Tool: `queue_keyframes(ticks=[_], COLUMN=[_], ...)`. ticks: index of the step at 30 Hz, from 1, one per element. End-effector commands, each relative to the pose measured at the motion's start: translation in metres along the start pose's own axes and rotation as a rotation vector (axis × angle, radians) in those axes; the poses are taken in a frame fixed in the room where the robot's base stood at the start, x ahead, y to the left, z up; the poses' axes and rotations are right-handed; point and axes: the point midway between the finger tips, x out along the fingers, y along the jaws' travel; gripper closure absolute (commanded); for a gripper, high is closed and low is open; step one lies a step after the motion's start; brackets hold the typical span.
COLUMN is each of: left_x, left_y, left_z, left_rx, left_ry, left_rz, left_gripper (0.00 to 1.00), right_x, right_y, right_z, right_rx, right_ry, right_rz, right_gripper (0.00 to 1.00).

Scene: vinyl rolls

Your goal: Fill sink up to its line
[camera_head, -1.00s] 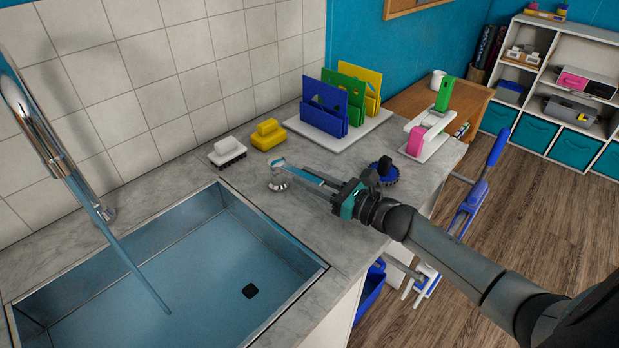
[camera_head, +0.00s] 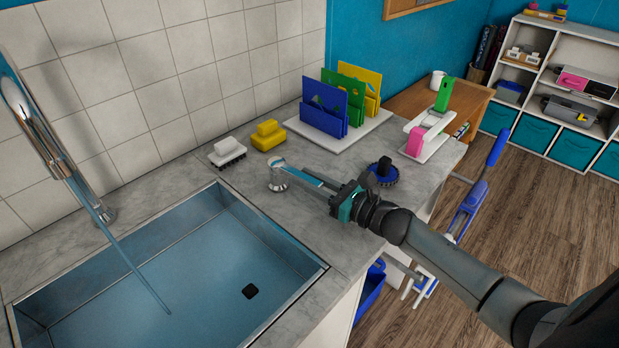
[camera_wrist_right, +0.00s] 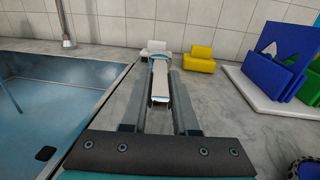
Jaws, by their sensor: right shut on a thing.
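The metal sink (camera_head: 285,268) is at the lower left of the head view, with bluish water (camera_head: 185,290) in it. A chrome faucet (camera_head: 45,140) stands behind it, and a thin water stream (camera_head: 135,267) runs down into the basin. A small tap lever (camera_head: 278,165) on a round chrome base stands on the counter right of the sink. My right gripper (camera_head: 300,176) is shut on this lever, reaching in from the right. In the right wrist view the pale lever (camera_wrist_right: 158,80) lies between the fingers. I cannot make out a fill line. My left gripper is out of view.
A blue round scrubber (camera_head: 383,172) sits close to my right arm. A white board (camera_head: 315,143) with coloured holders is at the back. The counter (camera_head: 340,245) between sink and edge is bare.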

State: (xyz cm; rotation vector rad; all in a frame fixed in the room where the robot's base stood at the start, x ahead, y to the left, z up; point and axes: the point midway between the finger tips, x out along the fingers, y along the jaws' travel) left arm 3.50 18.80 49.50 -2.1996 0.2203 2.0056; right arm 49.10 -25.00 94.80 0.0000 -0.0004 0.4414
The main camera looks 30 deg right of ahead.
Motion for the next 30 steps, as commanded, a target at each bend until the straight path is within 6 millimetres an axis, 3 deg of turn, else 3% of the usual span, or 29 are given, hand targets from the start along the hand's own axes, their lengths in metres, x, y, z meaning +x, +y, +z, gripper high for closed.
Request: queue_keyframes(ticks=[6, 18, 19, 27, 30], left_x=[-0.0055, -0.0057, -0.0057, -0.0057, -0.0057], left_y=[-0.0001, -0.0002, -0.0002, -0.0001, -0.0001], left_z=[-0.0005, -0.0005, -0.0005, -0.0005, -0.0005], left_rx=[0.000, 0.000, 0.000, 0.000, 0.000], left_ry=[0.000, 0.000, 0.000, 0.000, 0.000], left_rz=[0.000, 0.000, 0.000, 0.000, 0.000], left_gripper=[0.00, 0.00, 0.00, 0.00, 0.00], right_x=[0.0003, 0.0002, 0.0002, 0.0002, 0.0002], right_y=[0.0105, 0.0113, 0.0113, 0.0109, 0.0107], right_z=[0.0000, -0.0007, -0.0007, -0.0004, -0.0002], right_rx=[0.004, 0.002, 0.002, 0.001, 0.001], right_ry=[-0.001, 0.001, 0.001, 0.001, 0.000], right_rz=[-0.090, -0.121, -0.122, -0.121, -0.121], right_gripper=[1.00, 1.00, 0.71, 0.43, 0.43])
